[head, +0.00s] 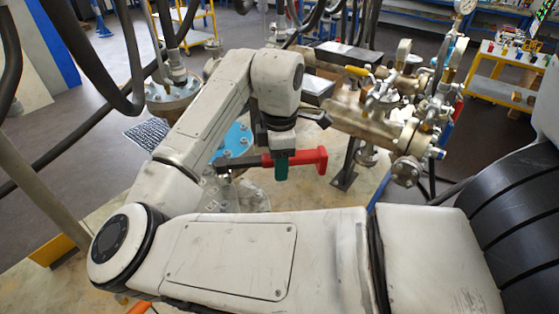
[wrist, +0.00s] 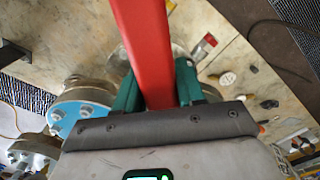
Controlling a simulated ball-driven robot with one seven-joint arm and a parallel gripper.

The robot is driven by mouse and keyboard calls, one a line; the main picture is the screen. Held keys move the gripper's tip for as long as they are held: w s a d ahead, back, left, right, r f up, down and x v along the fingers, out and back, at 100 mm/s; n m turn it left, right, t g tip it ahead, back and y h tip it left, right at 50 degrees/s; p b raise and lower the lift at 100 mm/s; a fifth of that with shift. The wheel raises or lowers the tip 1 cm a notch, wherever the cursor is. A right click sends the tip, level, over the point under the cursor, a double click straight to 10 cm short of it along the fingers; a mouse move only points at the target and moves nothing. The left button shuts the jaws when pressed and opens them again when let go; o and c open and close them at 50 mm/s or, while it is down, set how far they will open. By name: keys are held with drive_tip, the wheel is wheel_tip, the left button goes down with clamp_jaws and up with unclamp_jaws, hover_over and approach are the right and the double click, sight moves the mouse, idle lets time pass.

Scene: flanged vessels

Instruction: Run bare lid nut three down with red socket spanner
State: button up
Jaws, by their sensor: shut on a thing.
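My gripper (head: 281,168), with green fingers, is shut on the red socket spanner (head: 312,160). The spanner lies roughly level across the fingers, its red end to the right and a dark part running left towards the blue lid (head: 240,137). In the wrist view the red spanner (wrist: 148,45) passes between the green fingers of my gripper (wrist: 157,88). The blue lid (wrist: 75,113) shows left of the fingers there, with nuts on its rim. My arm hides part of the lid in the head view. I cannot tell which nut is number three, nor whether the spanner touches one.
A rusty pipe assembly with valves and gauges (head: 380,120) stands right of my gripper. Another flanged vessel (head: 175,95) stands behind my arm at left, with dark hoses hanging near it. A yellow cart (head: 500,75) is at far right. Loose small items (wrist: 250,75) lie on the wooden surface.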

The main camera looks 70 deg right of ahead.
drive_tip(key=shift+f+b, duration=0.35)
drive_tip(key=shift+f, duration=0.6)
